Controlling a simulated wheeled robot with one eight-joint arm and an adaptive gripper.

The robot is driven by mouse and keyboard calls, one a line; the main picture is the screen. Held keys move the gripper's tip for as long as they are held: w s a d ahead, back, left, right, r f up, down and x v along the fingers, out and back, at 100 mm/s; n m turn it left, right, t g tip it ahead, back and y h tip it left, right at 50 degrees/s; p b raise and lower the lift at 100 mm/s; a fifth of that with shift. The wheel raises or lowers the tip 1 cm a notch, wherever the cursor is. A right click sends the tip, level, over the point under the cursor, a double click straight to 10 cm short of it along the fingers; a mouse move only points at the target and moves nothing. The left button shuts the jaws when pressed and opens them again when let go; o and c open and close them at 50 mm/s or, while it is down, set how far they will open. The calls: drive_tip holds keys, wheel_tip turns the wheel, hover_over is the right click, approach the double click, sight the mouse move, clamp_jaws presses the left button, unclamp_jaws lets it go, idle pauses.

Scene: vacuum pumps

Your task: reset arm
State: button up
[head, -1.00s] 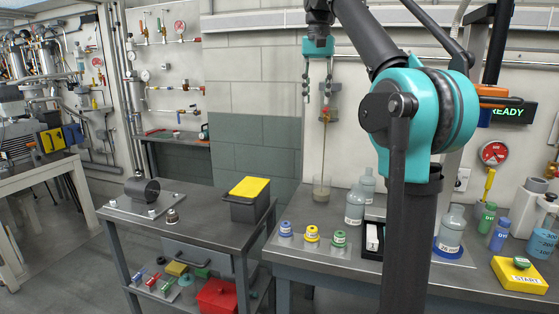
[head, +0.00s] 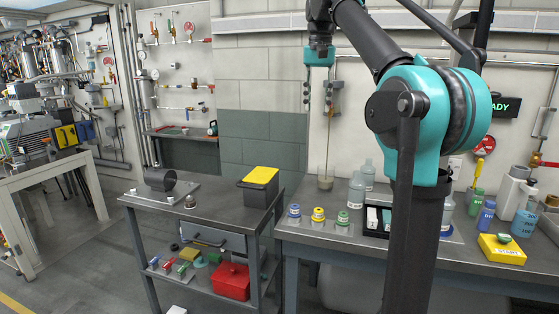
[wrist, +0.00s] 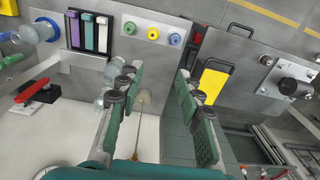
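My arm with teal joints stands raised at the right in the head view, with its forearm reaching up and back to the left. My gripper (head: 320,112) hangs down from it in front of the wall, above the benches. In the wrist view my gripper (wrist: 158,72) shows two green-padded fingers spread wide apart with nothing held between them.
The right bench (head: 350,240) bears bottles, three capped vials (head: 318,215), a dark tray (head: 376,220) and a yellow START box (head: 501,248). The cart (head: 215,222) at left bears a black box with yellow lid (head: 261,176) and a dark cylinder (head: 160,179). Floor left of the cart is clear.

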drive_tip(key=s+d+f+n+t, duration=0.1)
drive_tip(key=d+f, duration=0.1)
drive_tip(key=f, duration=1)
drive_tip(key=s+d+f+n+t, duration=0.1)
drive_tip(key=d+f, duration=0.1)
drive_tip(key=f, duration=1)
drive_tip(key=s+d+f+t, duration=0.1)
drive_tip(key=s+d+f, duration=0.1)
drive_tip(key=s+f, duration=0.8)
drive_tip(key=s+d+f+n+t, duration=0.1)
drive_tip(key=s+d+f, duration=0.1)
drive_tip(key=s+f, duration=0.8)
wheel_tip(320, 180, down, 6)
drive_tip(key=shift+s+f, duration=0.15)
drive_tip(key=shift+s, duration=0.25)
